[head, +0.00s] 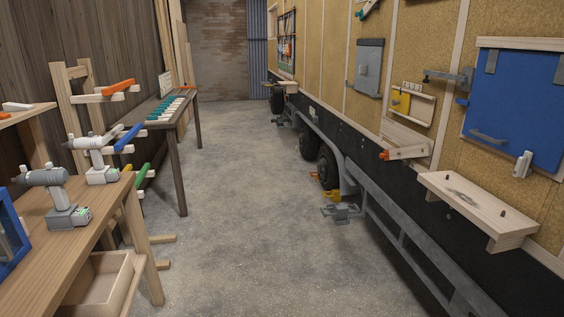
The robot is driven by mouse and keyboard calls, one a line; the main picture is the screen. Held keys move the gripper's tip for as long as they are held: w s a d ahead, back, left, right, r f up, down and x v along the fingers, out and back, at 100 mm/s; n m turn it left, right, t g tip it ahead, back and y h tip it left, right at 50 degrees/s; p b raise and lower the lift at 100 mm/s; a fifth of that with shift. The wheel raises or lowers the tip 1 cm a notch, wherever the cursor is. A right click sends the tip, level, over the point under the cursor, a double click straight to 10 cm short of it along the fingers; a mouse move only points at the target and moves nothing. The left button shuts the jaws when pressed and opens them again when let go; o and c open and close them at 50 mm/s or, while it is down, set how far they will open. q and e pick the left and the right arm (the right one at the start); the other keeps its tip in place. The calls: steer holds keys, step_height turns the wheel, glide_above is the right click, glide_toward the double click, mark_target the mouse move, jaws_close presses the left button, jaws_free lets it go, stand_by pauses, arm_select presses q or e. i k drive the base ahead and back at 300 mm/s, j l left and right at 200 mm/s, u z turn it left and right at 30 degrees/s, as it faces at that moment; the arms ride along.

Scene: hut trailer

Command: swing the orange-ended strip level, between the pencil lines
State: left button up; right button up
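A pale wooden strip with an orange end (407,152) is on the trailer's side wall, right of centre in the head view. Its orange end is at the left, nearest the aisle, and sits beneath a pale wooden board (405,136). I cannot tell from here whether the strip is level. The pencil lines are too small or hidden to make out. Neither of my grippers is in view.
A wooden bench with two drills (65,212) stands at the left, near a rack with orange-, blue- and green-coloured bars (117,87). A wooden shelf (475,202) and blue panel (515,110) are on the trailer. The concrete floor (245,220) between is clear.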

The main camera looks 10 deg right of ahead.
mark_target(422, 150)
steer(key=i, duration=2.45)
